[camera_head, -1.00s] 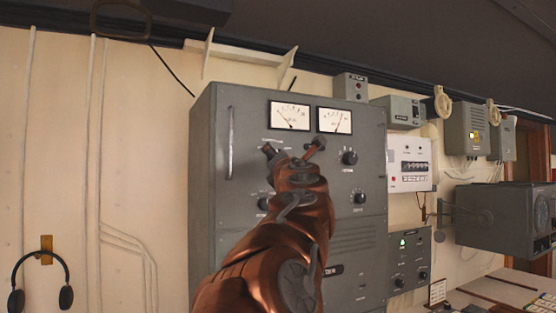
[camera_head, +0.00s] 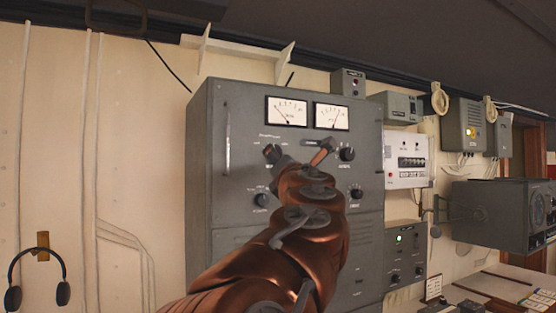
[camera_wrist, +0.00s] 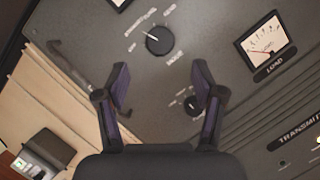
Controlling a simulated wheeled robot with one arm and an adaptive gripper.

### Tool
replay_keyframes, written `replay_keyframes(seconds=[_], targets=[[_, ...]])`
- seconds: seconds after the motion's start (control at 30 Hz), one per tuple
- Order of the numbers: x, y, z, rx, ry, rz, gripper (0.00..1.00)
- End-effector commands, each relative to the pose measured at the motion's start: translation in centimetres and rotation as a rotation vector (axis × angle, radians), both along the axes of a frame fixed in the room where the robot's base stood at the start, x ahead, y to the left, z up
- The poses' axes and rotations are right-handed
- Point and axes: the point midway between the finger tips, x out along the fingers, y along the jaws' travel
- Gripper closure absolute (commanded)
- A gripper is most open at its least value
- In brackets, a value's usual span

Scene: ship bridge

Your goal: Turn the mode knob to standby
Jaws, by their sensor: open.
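The grey transmitter cabinet (camera_head: 214,120) has several dark knobs below its two white meters. In the wrist view, a round black knob (camera_wrist: 160,40) with a white pointer line and several small labels around it lies ahead of my gripper. The labels are too small to read, so I cannot tell which knob is the mode knob. A second knob (camera_wrist: 192,103) lies beside the right finger. My gripper (camera_wrist: 160,85) is open and empty, its fingertips apart and short of the first knob.
A load meter (camera_wrist: 265,48) is at the right of the wrist view. The cabinet's vertical handle (camera_head: 227,140) stands out at its left. A white switch box (camera_head: 407,160) and a grey box with a green lamp (camera_head: 400,250) are at the right. Headphones (camera_head: 38,280) hang at the left.

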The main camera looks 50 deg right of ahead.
Motion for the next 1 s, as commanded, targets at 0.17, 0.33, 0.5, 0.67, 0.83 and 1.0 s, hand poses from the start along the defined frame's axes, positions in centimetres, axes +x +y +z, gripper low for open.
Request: replay_keyframes(seconds=[0.17,0.33,0.5,0.67,0.83,1.0], targets=[[-1.8,1.2,-0.6,0.002,-0.001,0.001,0.31],[-3.0,2.0,-1.1,0.001,-0.001,0.0,0.31],[-3.5,2.3,-1.4,0.002,-0.001,0.0,0.31],[-3.6,2.4,-1.4,0.002,-0.001,0.0,0.31],[-3.5,2.4,-1.4,0.002,0.0,0.001,0.31],[-3.5,2.4,-1.4,0.002,0.0,0.001,0.31]])
